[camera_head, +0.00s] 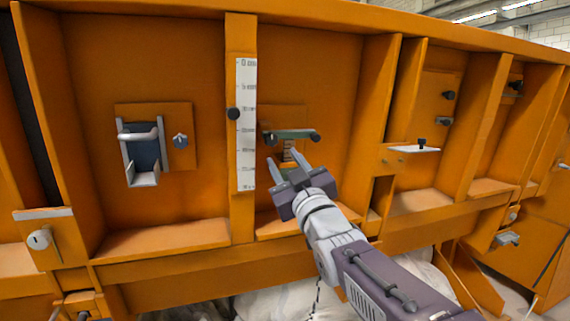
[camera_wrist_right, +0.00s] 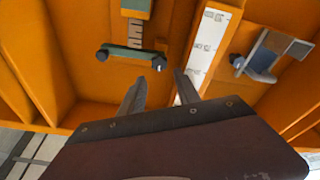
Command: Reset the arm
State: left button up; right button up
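My right gripper (camera_head: 283,167) is in front of the orange sandbed wall, with its two fingers spread apart and nothing between them. In the right wrist view the open fingers (camera_wrist_right: 160,90) point at the wall. Just beyond and above the gripper is a green-grey lever bar (camera_head: 290,134) with dark knobs at its ends; it also shows in the right wrist view (camera_wrist_right: 130,54). A small striped scale partly shows behind the bar. The fingers look apart from the bar. My left gripper is in neither view.
A metal bracket (camera_head: 142,150) is farther left. A small shelf plate (camera_head: 414,149) sticks out at right. Vertical orange ribs and a lower ledge (camera_head: 170,238) project from the wall.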

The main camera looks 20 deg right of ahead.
notch_tip(320, 180, down, 35)
jog(key=s+m+g, duration=0.2)
jog(key=g, duration=0.9)
jog(key=s+f+m+g+h, duration=0.1)
jog(key=s+f+m+g, duration=0.2)
jog(key=s+f+g, duration=1.1)
jog(key=s+r+t+p, duration=0.2)
jog(key=s+r+p, duration=0.2)
jog(key=r+p, duration=1.1)
jog(key=s+r+t+p, duration=0.2)
jog(key=s+r+p, duration=0.2)
jog(key=r+p, duration=1.1)
jog(key=p, duration=0.4)
jog(key=shift+r, duration=0.4)
jog(key=shift+m, duration=0.3)
